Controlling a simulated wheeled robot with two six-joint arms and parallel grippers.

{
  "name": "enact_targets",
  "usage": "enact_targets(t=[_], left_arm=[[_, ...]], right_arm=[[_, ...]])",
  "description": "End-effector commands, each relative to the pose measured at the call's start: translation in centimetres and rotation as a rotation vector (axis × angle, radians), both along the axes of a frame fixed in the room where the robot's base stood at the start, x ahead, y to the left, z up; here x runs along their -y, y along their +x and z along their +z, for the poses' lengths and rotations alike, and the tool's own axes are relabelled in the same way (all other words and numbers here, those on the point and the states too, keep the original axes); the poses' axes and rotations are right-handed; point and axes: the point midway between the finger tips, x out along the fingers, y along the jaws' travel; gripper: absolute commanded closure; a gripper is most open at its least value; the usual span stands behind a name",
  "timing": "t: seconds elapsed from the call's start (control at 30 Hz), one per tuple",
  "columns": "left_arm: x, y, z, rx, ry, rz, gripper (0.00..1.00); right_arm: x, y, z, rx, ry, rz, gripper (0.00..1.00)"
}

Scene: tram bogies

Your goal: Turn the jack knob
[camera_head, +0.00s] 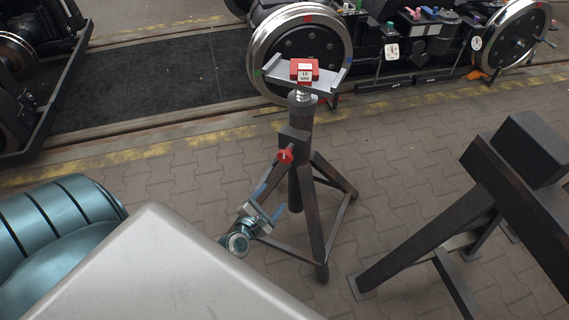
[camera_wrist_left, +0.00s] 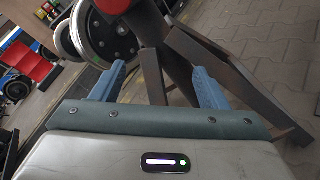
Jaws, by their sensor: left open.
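The jack knob (camera_head: 285,156) is a small red knob on the side of the dark jack stand (camera_head: 301,180), below its column top. The stand stands upright on splayed legs. My left gripper (camera_head: 270,199) is open and empty, in front of the stand, below and left of the knob and apart from it. In the left wrist view the gripper's blue fingers (camera_wrist_left: 157,80) are spread wide. The knob (camera_wrist_left: 103,2) shows only partly there, cut off at the top edge, above the left finger. My right gripper is in neither view.
A red block marked 15 MM (camera_head: 304,70) sits on the stand's top plate, before a large wheel (camera_head: 300,45) of a bogie. A dark trestle (camera_head: 480,190) stands at the right. Paved floor (camera_head: 400,150) is clear between it and the stand.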

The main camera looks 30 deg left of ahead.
Motion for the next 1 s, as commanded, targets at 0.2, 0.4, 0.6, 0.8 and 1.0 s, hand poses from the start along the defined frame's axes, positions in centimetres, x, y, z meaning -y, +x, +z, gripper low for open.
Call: enact_targets(t=[0.2, 0.4, 0.6, 0.8, 1.0], left_arm=[[-0.6, 1.2, 5.6, 0.208, -0.429, 0.101, 0.32], [-0.9, 1.8, 7.4, 0.259, -0.552, 0.121, 0.32], [-1.4, 4.7, 7.6, 0.261, -0.553, 0.122, 0.32], [-2.0, 8.4, 7.4, 0.258, -0.551, 0.121, 0.32], [-2.4, 11.0, 7.3, 0.258, -0.550, 0.121, 0.32]], right_arm=[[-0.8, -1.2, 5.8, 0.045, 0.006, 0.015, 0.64], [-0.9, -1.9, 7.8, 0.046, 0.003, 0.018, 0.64], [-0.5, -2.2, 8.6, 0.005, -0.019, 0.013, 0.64], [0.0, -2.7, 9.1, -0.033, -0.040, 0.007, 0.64], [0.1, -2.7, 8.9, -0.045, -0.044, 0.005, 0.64]])
